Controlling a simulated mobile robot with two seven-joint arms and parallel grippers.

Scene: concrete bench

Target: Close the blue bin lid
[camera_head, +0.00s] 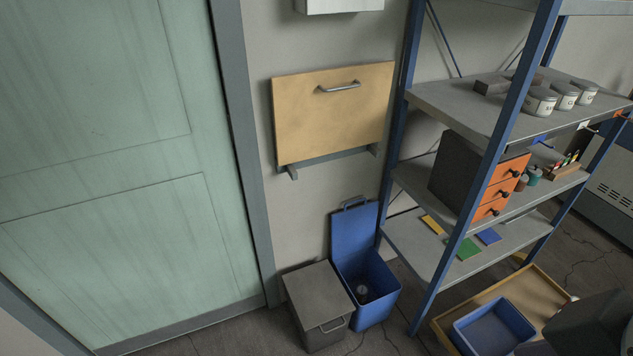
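The blue bin (375,308) stands on the floor against the wall, right of a grey bin. Its blue lid (353,232) is open, hinged up at the back and standing nearly upright by the wall, with a handle (354,202) at its top edge. A small dark round thing (362,291) lies inside the bin. No gripper fingers show in this view. A dark grey shape at the bottom right corner may be part of my arm, but I cannot tell.
A closed grey bin (316,296) stands beside the blue bin on its left. A blue-posted shelf (440,97) with jars and an orange-drawered box rises close on the right. A wooden tray (538,292) with a blue tub (492,330) lies low at the right. A green door (110,160) fills the left.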

